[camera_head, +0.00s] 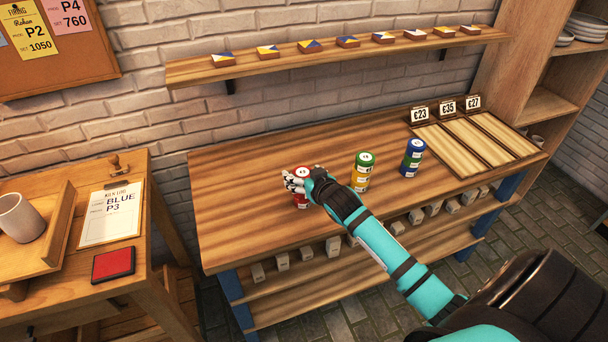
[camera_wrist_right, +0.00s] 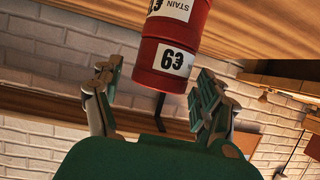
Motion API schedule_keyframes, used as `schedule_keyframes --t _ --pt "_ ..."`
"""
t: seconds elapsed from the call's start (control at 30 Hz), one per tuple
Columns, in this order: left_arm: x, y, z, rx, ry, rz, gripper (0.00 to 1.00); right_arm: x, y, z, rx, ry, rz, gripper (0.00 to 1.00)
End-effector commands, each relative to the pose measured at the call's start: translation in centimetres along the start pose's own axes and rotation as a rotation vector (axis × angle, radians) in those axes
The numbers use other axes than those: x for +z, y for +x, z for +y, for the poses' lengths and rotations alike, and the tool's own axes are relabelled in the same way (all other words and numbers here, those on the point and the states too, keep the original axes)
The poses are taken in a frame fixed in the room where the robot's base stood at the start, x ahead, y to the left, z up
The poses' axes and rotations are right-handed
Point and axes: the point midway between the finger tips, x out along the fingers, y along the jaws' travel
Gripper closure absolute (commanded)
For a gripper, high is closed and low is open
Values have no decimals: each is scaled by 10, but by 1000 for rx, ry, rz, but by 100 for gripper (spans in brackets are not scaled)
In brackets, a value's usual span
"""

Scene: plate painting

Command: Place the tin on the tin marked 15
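My right gripper (camera_head: 292,183) is at the red tins (camera_head: 303,171) near the front left of the long table, partly covering them. In the right wrist view the gripper (camera_wrist_right: 157,84) is open, and a red stack of two tins (camera_wrist_right: 172,55) stands at its fingertips, with gaps beside the fingers. Their labels appear upside down there. A stack with a green tin (camera_head: 365,158) above yellow stands to the right. A blue stack (camera_head: 414,147) with a green band stands farther right. I cannot make out which tin is marked 15. My left gripper is not in view.
The long table (camera_head: 240,185) is clear left of the red tins and behind the stacks. Slatted wooden panels (camera_head: 468,141) with price cards lie at its right end. A side table at left holds a mug (camera_head: 20,217).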

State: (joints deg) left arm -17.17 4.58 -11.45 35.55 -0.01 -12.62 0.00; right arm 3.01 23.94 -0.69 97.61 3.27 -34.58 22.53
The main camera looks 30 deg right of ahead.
Motion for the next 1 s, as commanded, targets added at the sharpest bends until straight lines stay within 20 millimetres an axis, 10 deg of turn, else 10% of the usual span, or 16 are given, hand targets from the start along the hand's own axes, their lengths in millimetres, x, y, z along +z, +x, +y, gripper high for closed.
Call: schedule_keyframes --t 0.37,1.0 --pt "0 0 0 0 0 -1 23 -2 -8 0 -1 0 1 24" --pt "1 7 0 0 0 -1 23 -2 -117 0 -1 1 1 24"
